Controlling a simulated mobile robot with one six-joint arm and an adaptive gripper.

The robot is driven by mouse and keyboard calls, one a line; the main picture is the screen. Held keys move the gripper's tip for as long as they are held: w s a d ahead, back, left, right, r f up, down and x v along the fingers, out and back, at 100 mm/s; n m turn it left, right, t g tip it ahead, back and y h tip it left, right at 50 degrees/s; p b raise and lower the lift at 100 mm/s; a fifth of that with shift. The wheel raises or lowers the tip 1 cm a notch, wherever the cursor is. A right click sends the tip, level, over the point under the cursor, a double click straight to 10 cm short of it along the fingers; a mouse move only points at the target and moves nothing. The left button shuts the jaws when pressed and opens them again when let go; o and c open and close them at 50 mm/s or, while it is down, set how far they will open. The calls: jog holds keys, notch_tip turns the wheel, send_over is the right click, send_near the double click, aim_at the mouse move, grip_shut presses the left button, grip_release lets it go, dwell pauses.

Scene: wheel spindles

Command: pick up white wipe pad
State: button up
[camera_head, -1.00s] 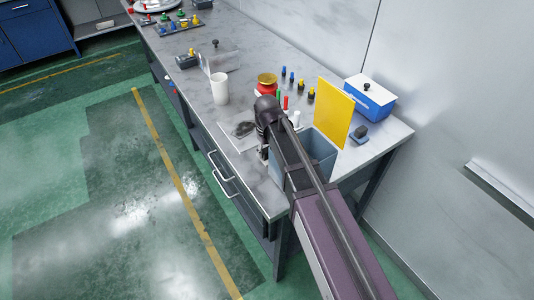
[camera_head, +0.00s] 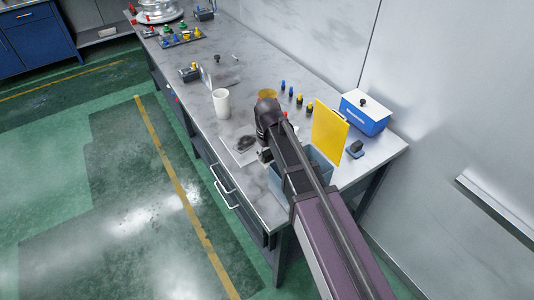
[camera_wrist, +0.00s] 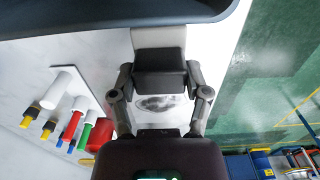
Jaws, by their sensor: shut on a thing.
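My gripper (camera_wrist: 160,80) has its two fingers closed on the sides of a dark block (camera_wrist: 160,70). A pale flat strip (camera_wrist: 158,38) shows just beyond this block; I cannot tell whether it is part of the held thing. A white sheet with a dark smudge (camera_wrist: 160,104) lies beneath, and it also shows on the bench in the head view (camera_head: 246,145). In the head view my arm hides most of the fingers and what they hold. I cannot make out a separate white wipe pad.
A grey-blue bin (camera_head: 318,168) is beside my arm, with a yellow panel (camera_head: 328,134) behind it. A white cup (camera_head: 221,103), a blue-and-white box (camera_head: 366,112) and several coloured pegs (camera_head: 298,100) stand on the bench (camera_head: 285,72). Green floor lies left of it.

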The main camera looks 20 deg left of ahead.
aim_at(267, 153)
jog(key=shift+r+p, duration=1.35)
jog(key=shift+r, duration=0.4)
jog(key=o, duration=0.6)
jog(key=c, duration=0.5)
notch_tip(267, 153, up, 8)
jog(key=p, duration=0.8)
jog(key=shift+r, duration=0.15)
jog(key=shift+s, duration=0.1)
